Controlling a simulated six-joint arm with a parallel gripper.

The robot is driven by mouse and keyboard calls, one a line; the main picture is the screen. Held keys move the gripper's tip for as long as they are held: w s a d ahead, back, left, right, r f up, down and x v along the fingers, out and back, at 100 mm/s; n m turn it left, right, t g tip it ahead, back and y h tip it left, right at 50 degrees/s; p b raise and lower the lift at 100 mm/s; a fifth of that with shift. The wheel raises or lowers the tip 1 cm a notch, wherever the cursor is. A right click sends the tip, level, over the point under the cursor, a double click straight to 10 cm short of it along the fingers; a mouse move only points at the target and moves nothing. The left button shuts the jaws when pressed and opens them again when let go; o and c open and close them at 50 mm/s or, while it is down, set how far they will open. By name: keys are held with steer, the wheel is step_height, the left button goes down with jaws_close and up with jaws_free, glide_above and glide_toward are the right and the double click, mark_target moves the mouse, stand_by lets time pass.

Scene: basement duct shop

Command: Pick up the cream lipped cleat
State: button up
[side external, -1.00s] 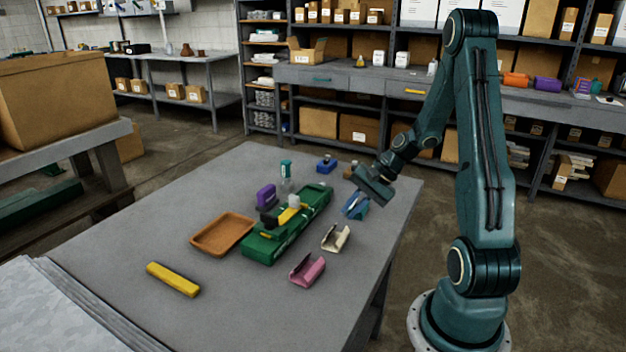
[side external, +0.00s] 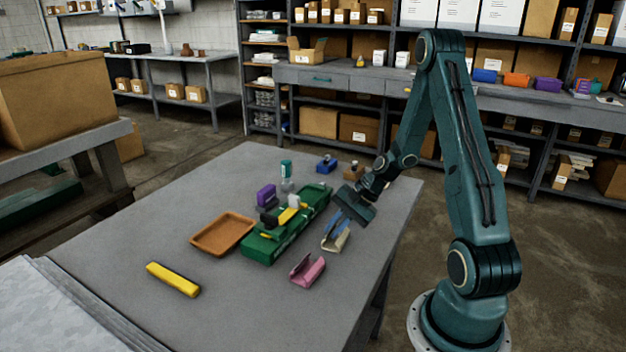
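The cream lipped cleat (side external: 337,242) lies on the grey table, right of the green tray and behind the pink cleat (side external: 307,271). My gripper (side external: 336,224) points down and left at it from the upper right. Its fingers look parted, with their tips over the far part of the cream cleat and partly hiding it. I cannot tell whether they touch it. Nothing is clearly held.
The long green tray (side external: 262,249) with small items is close on the left. An orange-brown tray (side external: 222,235), a yellow bar (side external: 173,279), a purple block (side external: 266,195), a clear bottle (side external: 286,180) and a blue item (side external: 326,164) stand around.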

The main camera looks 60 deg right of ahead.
steer(key=shift+w+f, duration=0.1)
steer(key=shift+f, duration=0.05)
stand_by(0.4)
jaws_close()
steer(key=shift+r, duration=0.2)
step_height(320, 180, up, 20)
steer(key=shift+f, duration=0.15)
stand_by(0.7)
stand_by(0.6)
